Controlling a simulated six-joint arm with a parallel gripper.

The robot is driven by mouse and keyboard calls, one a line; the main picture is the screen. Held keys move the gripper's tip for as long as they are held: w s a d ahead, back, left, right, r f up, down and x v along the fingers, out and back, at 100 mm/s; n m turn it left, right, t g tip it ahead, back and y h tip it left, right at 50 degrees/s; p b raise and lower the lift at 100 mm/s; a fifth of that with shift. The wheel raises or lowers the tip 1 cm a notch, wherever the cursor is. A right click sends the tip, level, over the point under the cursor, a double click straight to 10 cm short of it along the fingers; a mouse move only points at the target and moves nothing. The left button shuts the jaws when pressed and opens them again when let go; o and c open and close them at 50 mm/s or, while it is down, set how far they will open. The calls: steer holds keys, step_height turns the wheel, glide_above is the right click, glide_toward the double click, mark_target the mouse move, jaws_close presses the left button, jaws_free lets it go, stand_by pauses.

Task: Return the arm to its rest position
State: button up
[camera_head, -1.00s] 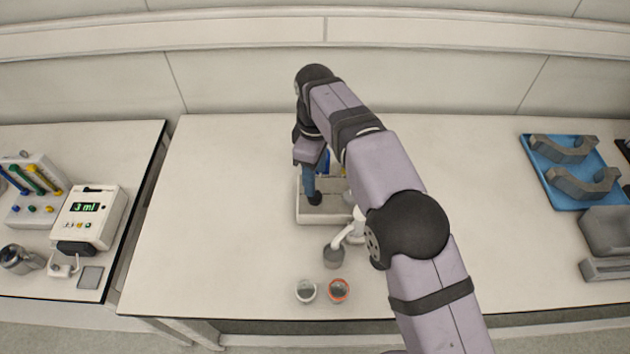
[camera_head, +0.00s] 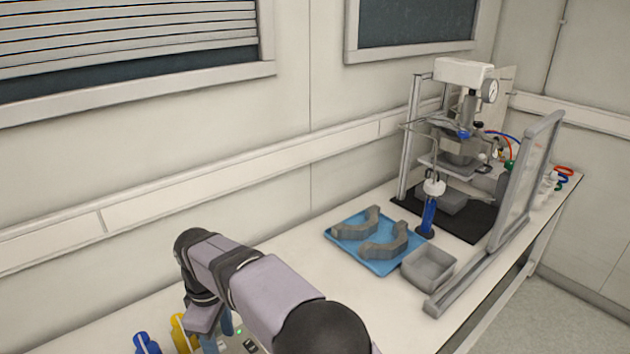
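My arm rises from the bottom edge, with its purple-grey links and black joints at the lower left. My gripper (camera_head: 214,340) hangs from the wrist at the bottom edge, pointing down over the bench. Its fingertips are cut off by the frame or hidden, so I cannot tell whether it is open or holds anything.
The white bench (camera_head: 315,236) has a blue tray (camera_head: 345,241) with two grey curved clamp pieces. Beyond stand a pressure reactor (camera_head: 462,135) on a black mat and an upright clear shield (camera_head: 525,180). A grey bin (camera_head: 428,268) sits before them. Blue (camera_head: 147,343) and yellow (camera_head: 181,333) items are at bottom left.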

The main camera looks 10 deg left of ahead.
steer(key=w+d+m, duration=0.1)
steer(key=d+m, duration=0.8)
steer(key=d, duration=1.4)
steer(key=s+d+f+m, duration=0.1)
steer(key=s+d+m, duration=0.3)
steer(key=s+d, duration=0.2)
steer(key=s+d+f+m, duration=0.2)
steer(key=s+d+m, duration=0.2)
steer(key=s+d, duration=0.3)
steer(key=d, duration=0.3)
steer(key=shift+s+f, duration=0.25)
steer(key=shift+s, duration=0.05)
